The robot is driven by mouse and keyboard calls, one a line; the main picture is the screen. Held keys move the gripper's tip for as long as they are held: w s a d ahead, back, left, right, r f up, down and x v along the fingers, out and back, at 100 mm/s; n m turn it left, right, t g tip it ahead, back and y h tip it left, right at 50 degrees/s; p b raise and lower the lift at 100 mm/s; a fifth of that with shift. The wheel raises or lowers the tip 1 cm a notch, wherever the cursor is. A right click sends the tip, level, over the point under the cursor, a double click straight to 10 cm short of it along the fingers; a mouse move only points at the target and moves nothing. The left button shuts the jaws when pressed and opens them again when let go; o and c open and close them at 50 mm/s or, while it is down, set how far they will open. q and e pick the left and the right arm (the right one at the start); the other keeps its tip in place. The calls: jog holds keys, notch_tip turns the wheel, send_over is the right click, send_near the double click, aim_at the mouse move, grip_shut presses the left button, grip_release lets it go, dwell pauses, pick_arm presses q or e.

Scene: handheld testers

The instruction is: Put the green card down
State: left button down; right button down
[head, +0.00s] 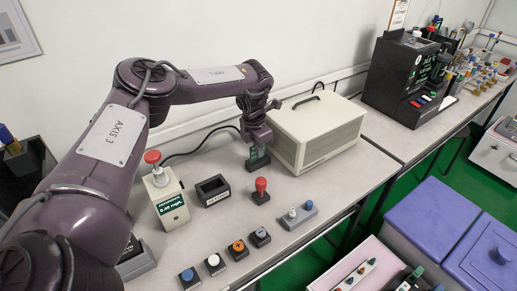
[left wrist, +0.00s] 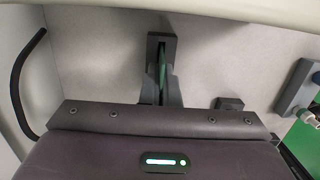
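The green card (head: 259,158) is at the tip of my left gripper (head: 256,149), beside the beige case. In the left wrist view the card (left wrist: 162,66) shows nearly edge-on as a thin green strip between the two dark fingers of the left gripper (left wrist: 161,92), which is shut on it. A dark rectangular holder (left wrist: 161,39) lies around the card's far end. In the head view its dark base (head: 258,168) shows just under the card. I cannot tell whether the card's lower edge is inside it. My right gripper is in neither view.
The beige case (head: 325,128) stands close right of the gripper. A tester with a red cap (head: 171,208), an open black box (head: 213,191), a red-topped knob (head: 261,189) and a grey block (head: 298,215) stand nearer. Several small knob blocks line the front edge.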

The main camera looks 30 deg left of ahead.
pick_arm(q)
jog(key=shift+f, duration=0.15)
jog(key=c, duration=1.7)
grip_release()
jog(key=r, duration=0.4)
jog(key=s+r, duration=0.1)
jog(key=r, duration=0.7)
jog(key=shift+s+a+r, duration=0.15)
jog(key=shift+s+a, duration=0.05)
jog(key=shift+a, duration=0.05)
